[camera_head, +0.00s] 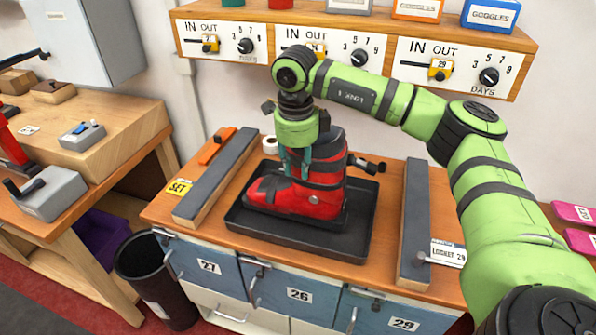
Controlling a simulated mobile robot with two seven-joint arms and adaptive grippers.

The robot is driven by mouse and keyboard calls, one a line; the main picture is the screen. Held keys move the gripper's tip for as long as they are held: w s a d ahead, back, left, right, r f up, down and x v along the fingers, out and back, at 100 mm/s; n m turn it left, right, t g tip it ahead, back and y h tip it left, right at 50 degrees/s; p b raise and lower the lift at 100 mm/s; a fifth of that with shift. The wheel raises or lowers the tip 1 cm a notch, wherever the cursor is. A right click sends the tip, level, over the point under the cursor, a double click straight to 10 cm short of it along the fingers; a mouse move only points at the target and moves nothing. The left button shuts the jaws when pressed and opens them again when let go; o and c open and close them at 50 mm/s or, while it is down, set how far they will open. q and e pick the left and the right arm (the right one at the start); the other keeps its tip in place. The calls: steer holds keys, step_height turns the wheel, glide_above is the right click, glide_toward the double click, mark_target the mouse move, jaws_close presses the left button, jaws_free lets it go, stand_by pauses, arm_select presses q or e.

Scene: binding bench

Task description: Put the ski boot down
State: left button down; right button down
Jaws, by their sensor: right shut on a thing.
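A red and black ski boot (310,196) stands upright on a black tray (265,239) on the wooden bench top, its toe to the left. My right gripper (298,165) comes down from above at the boot's cuff and is shut on it. The fingers hide part of the cuff. The sole appears to be on the tray floor, though I cannot tell whether its full weight rests there. My left gripper is not in view.
Grey-topped wooden rails (215,175) and (415,225) flank the tray on the bench. A white tape roll (269,145) and an orange tool (216,146) lie behind left. A shelf with dials (360,48) hangs above. A black bin (155,275) stands at lower left.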

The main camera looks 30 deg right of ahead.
mark_target(298, 177)
step_height(298, 177, down, 2)
steer(key=shift+f+p, duration=0.25)
steer(key=shift+p, duration=0.15)
steer(key=shift+f, duration=0.15)
steer(key=c, duration=1)
jaws_free()
steer(key=shift+f, duration=0.1)
steer(key=shift+s, duration=0.15)
